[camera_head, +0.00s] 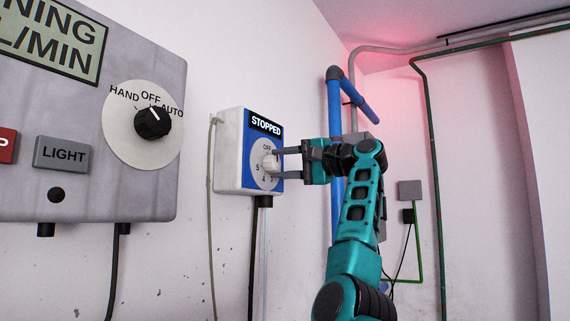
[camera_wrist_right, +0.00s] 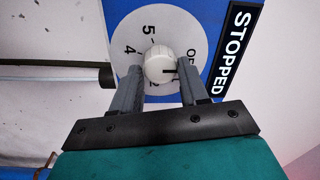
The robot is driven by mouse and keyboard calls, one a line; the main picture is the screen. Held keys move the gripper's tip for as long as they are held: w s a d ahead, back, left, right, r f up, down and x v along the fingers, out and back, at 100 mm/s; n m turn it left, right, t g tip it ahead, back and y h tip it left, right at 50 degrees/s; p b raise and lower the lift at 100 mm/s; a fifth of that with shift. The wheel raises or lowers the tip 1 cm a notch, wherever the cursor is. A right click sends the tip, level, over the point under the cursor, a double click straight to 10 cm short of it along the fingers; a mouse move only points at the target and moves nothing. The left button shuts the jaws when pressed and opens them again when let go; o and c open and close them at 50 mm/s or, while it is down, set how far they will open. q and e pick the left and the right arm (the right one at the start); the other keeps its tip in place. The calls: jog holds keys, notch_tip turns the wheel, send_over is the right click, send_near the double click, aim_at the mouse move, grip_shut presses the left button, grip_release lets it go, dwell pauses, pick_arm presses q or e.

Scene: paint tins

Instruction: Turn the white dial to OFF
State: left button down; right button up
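The white dial (camera_head: 270,163) sits on the face of the small blue and white control box (camera_head: 233,150). In the right wrist view the dial (camera_wrist_right: 158,66) is a round white knob with a black pointer line, on a pale disc (camera_wrist_right: 165,22) with OFF and numbers. The pointer line faces right in that view, just below OFF, near a partly hidden mark. My right gripper (camera_head: 277,163) has one finger on each side of the dial, and they appear to touch it. Its fingers also frame the dial in the right wrist view (camera_wrist_right: 160,85). My left gripper is not in view.
The box's black display (camera_head: 265,125) reads STOPPED. A larger grey panel (camera_head: 100,190) at left carries a black HAND/OFF/AUTO knob (camera_head: 152,122) and a LIGHT button (camera_head: 62,153). A blue pipe (camera_head: 334,110) stands behind my right arm. Cables hang below the boxes.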

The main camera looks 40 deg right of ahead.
jog(key=o, duration=0.4)
jog(key=shift+s, duration=0.1)
jog(key=shift+b+v, duration=1.55)
jog(key=shift+v, duration=4.85)
